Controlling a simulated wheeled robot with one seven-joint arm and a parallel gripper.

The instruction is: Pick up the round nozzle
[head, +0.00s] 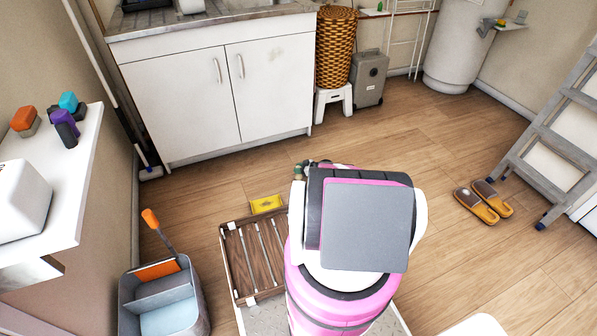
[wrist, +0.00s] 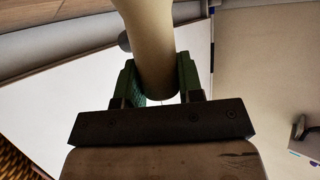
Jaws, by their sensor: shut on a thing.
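The round nozzle (wrist: 155,35) shows in the wrist view as a smooth beige, rounded piece. It runs from the top edge down between the fingers, and its upper end is cut off by the frame. My gripper (wrist: 158,75) is shut on it, with one green finger on each side. In the head view my arm hides most of the gripper, and I cannot make out the nozzle there.
A white cabinet (head: 218,95) stands ahead. A wooden slatted crate (head: 232,262), a yellow packet (head: 266,204) and a grey caddy (head: 128,300) are on the left. Slippers (head: 478,206) and a ladder (head: 555,140) are right. Floor between is open.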

